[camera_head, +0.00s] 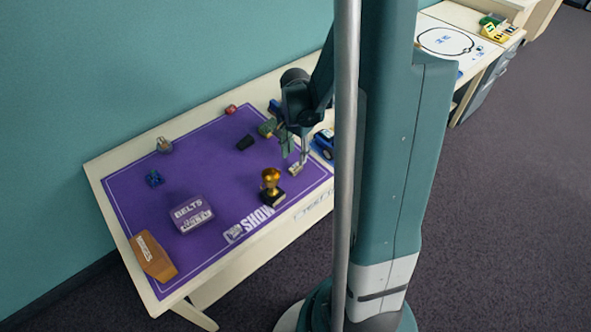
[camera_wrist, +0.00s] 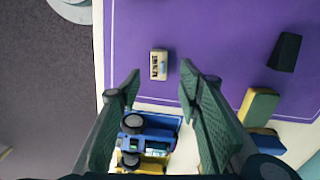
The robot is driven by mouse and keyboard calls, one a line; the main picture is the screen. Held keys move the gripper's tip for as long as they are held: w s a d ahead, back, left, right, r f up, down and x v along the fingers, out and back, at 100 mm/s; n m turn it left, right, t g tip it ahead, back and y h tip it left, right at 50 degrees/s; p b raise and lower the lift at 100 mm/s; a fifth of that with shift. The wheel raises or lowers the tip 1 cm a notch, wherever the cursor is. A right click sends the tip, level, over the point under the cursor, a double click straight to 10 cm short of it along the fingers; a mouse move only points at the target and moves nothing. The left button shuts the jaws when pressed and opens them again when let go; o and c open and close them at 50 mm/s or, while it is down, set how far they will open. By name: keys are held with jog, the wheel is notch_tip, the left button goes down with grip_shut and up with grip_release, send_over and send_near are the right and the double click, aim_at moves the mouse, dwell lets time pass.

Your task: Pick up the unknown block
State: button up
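I cannot tell for sure which thing is the unknown block. A small pale beige block with a dark-marked label (camera_wrist: 159,64) lies flat on the purple mat (camera_wrist: 210,30). In the head view this small block (camera_head: 295,169) lies just below my gripper (camera_head: 294,150). My gripper is open and empty. In the wrist view, my gripper (camera_wrist: 159,76) has its fingertips on either side of the block's line, and the block shows just beyond them, apart from both. A dark block (camera_wrist: 285,52) and a yellow-green block (camera_wrist: 258,106) lie to the right.
A blue toy vehicle (camera_wrist: 150,128) is near the table edge between my fingers' bases. A gold trophy (camera_head: 271,184) stands close to the small block. A BELTS tin (camera_head: 192,214), a brown wedge (camera_head: 152,256) and a jar (camera_head: 164,145) are farther left. Mid-mat is mostly clear.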

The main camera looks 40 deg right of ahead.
aim_at(296, 167)
jog(key=shift+f, duration=0.55)
jog(key=shift+f, duration=0.1)
jog(key=shift+s+f+b, duration=0.1)
jog(key=shift+f+b, duration=0.8)
jog(key=shift+f, duration=1.6)
jog(key=c, duration=0.9)
